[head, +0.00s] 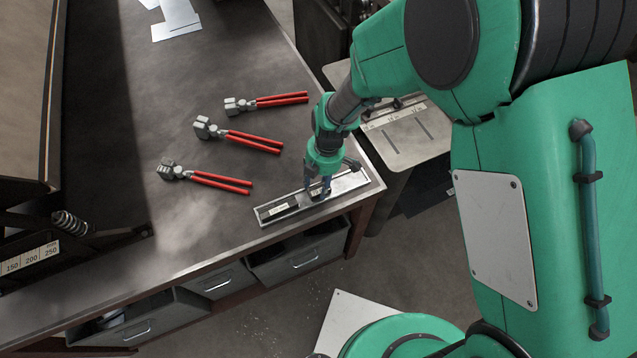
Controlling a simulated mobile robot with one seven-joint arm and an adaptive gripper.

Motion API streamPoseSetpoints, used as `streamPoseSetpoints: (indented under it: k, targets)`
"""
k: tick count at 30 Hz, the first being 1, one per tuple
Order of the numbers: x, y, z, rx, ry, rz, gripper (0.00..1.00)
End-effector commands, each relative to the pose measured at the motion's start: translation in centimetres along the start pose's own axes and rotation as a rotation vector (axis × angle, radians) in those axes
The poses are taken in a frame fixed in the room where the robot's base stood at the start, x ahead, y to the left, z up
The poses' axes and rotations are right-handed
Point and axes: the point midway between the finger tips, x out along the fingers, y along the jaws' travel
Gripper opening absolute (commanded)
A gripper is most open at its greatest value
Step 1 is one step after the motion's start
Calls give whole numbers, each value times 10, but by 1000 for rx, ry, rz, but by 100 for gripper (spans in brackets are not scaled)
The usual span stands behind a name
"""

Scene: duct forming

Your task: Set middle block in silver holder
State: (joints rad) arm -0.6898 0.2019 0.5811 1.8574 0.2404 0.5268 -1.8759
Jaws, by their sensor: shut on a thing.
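The silver holder (348,184) is a long narrow tray lying along the near right edge of the workbench. A dark block with a pale label (278,209) lies in its left part. My gripper (319,187) points down over the middle of the holder and is shut on a dark block, the middle block (319,193). The fingers hide much of this block. I cannot tell whether it touches the holder's floor or is held just above it. The right part of the holder looks bare, partly behind my gripper.
Several red-handled crimping tools (240,139) lie on the workbench (200,240) left of the holder. Drawers (298,258) sit below the bench edge. A metal machine table (408,137) stands beyond the right edge. Bare bench lies left of the holder.

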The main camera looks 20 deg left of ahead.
Motion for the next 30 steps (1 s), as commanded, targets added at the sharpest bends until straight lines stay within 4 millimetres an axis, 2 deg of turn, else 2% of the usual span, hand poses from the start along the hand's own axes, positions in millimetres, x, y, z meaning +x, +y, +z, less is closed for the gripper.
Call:
streamPoseSetpoints:
  k: [2, 3, 5, 6, 20, 26, 30]
  targets:
    - [0, 0, 0, 0, 0, 1, 0]
    - [0, 0, 0, 0, 0, 1, 48]
    - [0, 0, 0, 0, 0, 1, 60]
    - [0, 0, 0, 0, 0, 1, 62]
    - [-6, 0, 0, 0, 0, 0, 62]
    - [-26, 1, 0, -1, 0, 3, 62]
    - [-47, 1, 0, 0, 0, 3, 62]
